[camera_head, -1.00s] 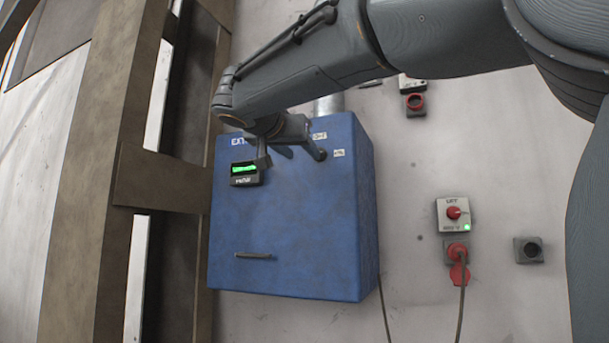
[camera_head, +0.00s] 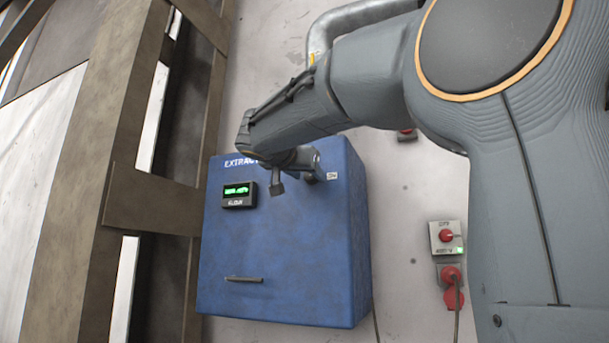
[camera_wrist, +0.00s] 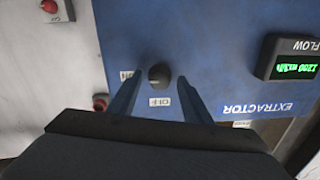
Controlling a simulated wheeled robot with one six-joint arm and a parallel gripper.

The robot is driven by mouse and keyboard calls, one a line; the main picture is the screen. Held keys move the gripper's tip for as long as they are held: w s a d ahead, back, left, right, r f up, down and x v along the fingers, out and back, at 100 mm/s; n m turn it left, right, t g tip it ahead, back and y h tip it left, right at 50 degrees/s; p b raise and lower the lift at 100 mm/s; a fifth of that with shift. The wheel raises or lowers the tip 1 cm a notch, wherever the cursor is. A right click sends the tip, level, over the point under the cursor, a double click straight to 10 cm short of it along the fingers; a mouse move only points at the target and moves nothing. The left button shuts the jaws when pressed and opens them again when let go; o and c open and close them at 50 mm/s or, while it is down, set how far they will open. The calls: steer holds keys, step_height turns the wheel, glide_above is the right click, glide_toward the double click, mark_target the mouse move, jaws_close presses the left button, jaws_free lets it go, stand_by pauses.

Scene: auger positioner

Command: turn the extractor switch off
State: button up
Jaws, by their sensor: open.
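The extractor switch is a round dark knob (camera_wrist: 159,76) on the front of the blue extractor box (camera_head: 280,255). In the wrist view an "ON" label (camera_wrist: 127,75) sits to its left and an "OFF" label (camera_wrist: 159,101) below it. The knob's exact pointer direction is hard to tell. My gripper (camera_wrist: 160,80) is open, with one finger on each side of the knob; whether they touch it cannot be seen. In the head view my gripper (camera_head: 295,181) is at the upper front of the box, and my arm hides the knob.
A lit green flow display (camera_head: 239,194) is left of my gripper on the box, with a handle (camera_head: 244,279) lower down. A switch box with a red knob (camera_head: 446,237) and a red plug (camera_head: 451,275) are on the wall at right. Brown beams (camera_head: 150,200) stand at left.

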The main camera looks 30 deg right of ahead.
steer(key=shift+c, duration=0.3)
steer(key=c, duration=1)
steer(key=shift+n, duration=0.3)
steer(key=n+b, duration=0.1)
steer(key=n, duration=0.2)
steer(key=shift+n, duration=0.3)
steer(key=n, duration=0.4)
steer(key=shift+r, duration=0.1)
steer(key=n+p, duration=0.1)
steer(key=n, duration=0.4)
steer(key=shift+n+g, duration=0.3)
steer(key=shift+n, duration=0.1)
steer(key=shift+n+p, duration=1.05)
steer(key=shift+n, duration=0.65)
